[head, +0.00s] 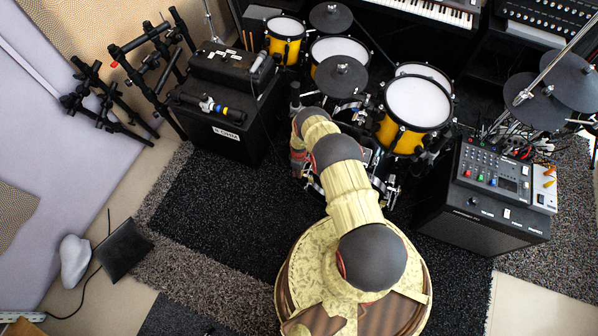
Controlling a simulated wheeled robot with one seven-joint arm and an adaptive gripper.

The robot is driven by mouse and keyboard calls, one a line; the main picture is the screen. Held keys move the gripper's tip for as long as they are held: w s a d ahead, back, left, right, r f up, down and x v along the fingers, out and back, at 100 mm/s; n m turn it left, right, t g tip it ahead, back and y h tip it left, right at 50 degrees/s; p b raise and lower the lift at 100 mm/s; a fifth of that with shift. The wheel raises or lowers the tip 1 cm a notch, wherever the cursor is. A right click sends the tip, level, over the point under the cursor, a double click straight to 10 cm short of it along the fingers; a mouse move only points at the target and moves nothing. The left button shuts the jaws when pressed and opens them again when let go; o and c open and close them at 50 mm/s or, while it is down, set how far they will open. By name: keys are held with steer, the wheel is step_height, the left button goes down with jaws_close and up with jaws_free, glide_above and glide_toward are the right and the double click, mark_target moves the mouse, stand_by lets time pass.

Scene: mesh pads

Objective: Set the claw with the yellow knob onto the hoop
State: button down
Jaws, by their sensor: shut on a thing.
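My arm (350,194) rises from my round base and reaches over the drum kit's near side. Its end folds down beside the drums, and my gripper is hidden behind the arm's links. Whatever it holds is hidden too. I cannot make out a claw with a yellow knob for sure. The drum kit has yellow shells and white heads with dark rims; the large drum (418,102) stands right of my arm. Metal hardware (388,188) shows beside the arm. I cannot tell which hoop is the task's hoop, as the arm covers part of the kit.
A black amplifier (232,125) at left bears a small item with blue and yellow parts (217,107). Cymbals (541,100) stand at right. The dark rug (222,205) at left is clear.

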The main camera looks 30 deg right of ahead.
steer(key=shift+s+a+t+y+p, duration=0.2)
steer(key=shift+s+t+y+p, duration=0.1)
steer(key=shift+s+p, duration=0.2)
steer(key=shift+r+p, duration=0.25)
steer(key=shift+p, duration=0.25)
steer(key=shift+a+r+t+y+p, duration=0.1)
steer(key=shift+r+t+y+p, duration=0.25)
steer(key=shift+t+y+p, duration=0.55)
steer(key=shift+r+t+y+p, duration=0.3)
steer(key=shift+t+y+p, duration=0.1)
steer(key=shift+t+p, duration=0.55)
steer(key=shift+s+r+t+y+b, duration=0.1)
steer(key=shift+r+t+y+b, duration=0.15)
steer(key=shift+t+y, duration=0.2)
steer(key=shift+s+r+t+y+b, duration=0.1)
steer(key=shift+t+y+b, duration=0.15)
steer(key=shift+t+y, duration=0.2)
steer(key=shift+s+r+t+y+b, duration=0.15)
steer(key=shift+r+t+y+b, duration=0.25)
steer(key=shift+t+y+b, duration=0.3)
steer(key=shift+s+r, duration=0.1)
steer(key=c, duration=1.6)
jaws_free()
steer(key=shift+c, duration=0.2)
steer(key=shift+w+d+r, duration=0.1)
steer(key=shift+w+d, duration=0.1)
steer(key=shift+w, duration=0.05)
